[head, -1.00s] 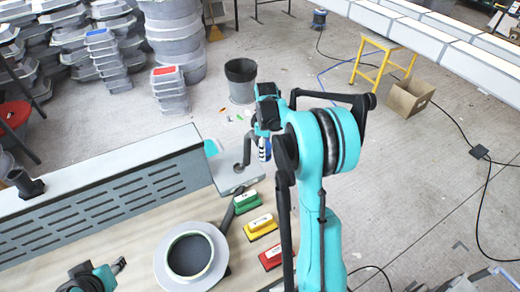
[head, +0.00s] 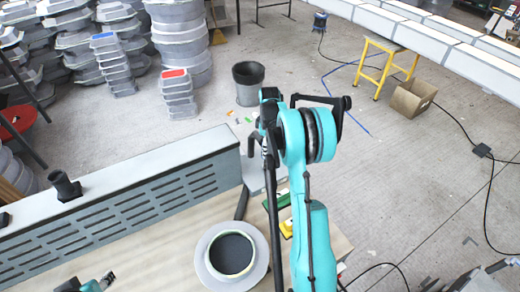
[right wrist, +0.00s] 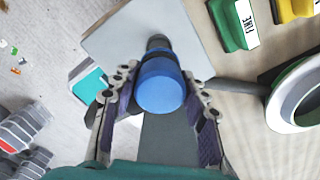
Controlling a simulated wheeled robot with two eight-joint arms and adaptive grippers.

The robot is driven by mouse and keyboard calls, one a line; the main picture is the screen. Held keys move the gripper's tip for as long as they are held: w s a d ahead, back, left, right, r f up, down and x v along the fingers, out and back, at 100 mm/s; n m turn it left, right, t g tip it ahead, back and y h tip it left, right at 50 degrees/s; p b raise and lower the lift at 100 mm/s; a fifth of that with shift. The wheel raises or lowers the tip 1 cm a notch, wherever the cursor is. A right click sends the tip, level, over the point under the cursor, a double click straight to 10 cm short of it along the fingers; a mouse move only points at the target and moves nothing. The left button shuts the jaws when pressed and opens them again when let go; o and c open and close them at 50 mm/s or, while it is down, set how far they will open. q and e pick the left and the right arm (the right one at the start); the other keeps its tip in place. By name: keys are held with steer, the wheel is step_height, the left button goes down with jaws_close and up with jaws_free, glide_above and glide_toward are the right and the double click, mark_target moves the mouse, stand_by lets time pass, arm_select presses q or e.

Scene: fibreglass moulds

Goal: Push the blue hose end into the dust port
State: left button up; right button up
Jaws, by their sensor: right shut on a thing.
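My right gripper (right wrist: 160,85) is shut on the blue hose end (right wrist: 160,82), with one finger on each side of it. Beyond the hose end, a short dark round piece (right wrist: 158,42) shows over a grey plate (right wrist: 125,45); I cannot tell whether it is the dust port or whether they touch. In the head view my right arm hides the hose end and most of the plate. My left gripper (head: 107,281) is at the lower left, away from the plate; its fingers are too small to read.
A slotted grey bench unit (head: 130,200) with a dark pipe stub (head: 63,186) stands at the left. A round grey ring (head: 205,270) lies on the wooden top. Green (right wrist: 228,22) and yellow (right wrist: 290,8) blocks lie near the plate. A dark bucket (head: 248,85) stands on the floor.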

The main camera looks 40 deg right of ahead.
steer(key=shift+s+d+f, duration=0.1)
steer(key=shift+d, duration=0.2)
steer(key=shift+a, duration=0.1)
steer(key=shift+f, duration=0.15)
steer(key=shift+f+b, duration=1.55)
steer(key=shift+f, duration=1.2)
steer(key=shift+b, duration=0.5)
steer(key=shift+f+b, duration=0.5)
steer(key=shift+f, duration=0.05)
stand_by(0.3)
steer(key=o, duration=1.3)
steer(key=shift+c, duration=0.2)
